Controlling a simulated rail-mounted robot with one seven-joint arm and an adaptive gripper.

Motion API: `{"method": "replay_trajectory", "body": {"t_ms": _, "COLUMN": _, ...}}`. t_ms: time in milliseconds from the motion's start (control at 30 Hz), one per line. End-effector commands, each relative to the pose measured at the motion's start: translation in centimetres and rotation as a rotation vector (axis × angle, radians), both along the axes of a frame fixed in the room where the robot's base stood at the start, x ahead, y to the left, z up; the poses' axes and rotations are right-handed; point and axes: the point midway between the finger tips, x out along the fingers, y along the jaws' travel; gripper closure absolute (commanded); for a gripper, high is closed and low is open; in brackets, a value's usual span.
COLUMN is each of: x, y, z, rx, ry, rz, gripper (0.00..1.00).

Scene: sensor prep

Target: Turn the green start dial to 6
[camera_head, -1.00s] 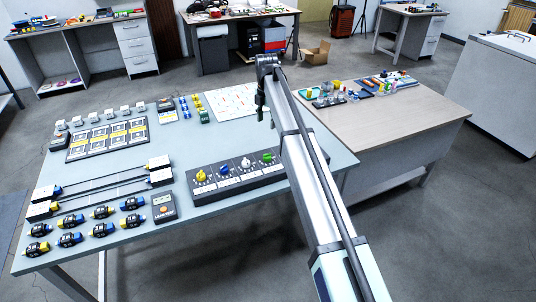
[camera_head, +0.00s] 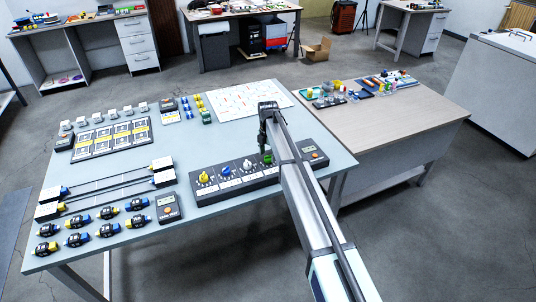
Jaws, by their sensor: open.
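The green start dial (camera_head: 267,158) is the rightmost knob on the dark dial panel (camera_head: 235,183) at the front of the light blue table. The panel also carries a yellow dial (camera_head: 203,177), a blue dial (camera_head: 226,171) and a white dial (camera_head: 247,163). My gripper (camera_head: 264,147) points down right at the green dial, with its fingers open. The fingers and arm partly cover the dial, so its setting cannot be read. Whether the fingers touch it cannot be told.
A small device with an orange mark (camera_head: 311,153) sits at the panel's right end. A white sheet (camera_head: 240,99) lies behind the gripper. Two rail assemblies (camera_head: 108,188) and several black connectors (camera_head: 105,230) lie at the left. A wooden table (camera_head: 400,140) stands at the right.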

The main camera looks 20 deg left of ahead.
Motion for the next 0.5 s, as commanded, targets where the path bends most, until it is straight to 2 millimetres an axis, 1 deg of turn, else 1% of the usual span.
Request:
{"method": "replay_trajectory", "body": {"t_ms": 100, "x": 0.00, "y": -0.01, "z": -0.87, "rx": 0.000, "ry": 0.000, "rz": 0.000, "gripper": 0.39}}
{"method": "replay_trajectory", "body": {"t_ms": 200, "x": -0.01, "y": -0.01, "z": -1.24, "rx": 0.000, "ry": 0.000, "rz": 0.000, "gripper": 0.39}}
{"method": "replay_trajectory", "body": {"t_ms": 467, "x": 0.00, "y": -0.01, "z": -1.34, "rx": 0.000, "ry": 0.000, "rz": 0.000, "gripper": 0.39}}
{"method": "replay_trajectory", "body": {"t_ms": 500, "x": 0.00, "y": -0.01, "z": -1.34, "rx": 0.000, "ry": 0.000, "rz": 0.000, "gripper": 0.49}}
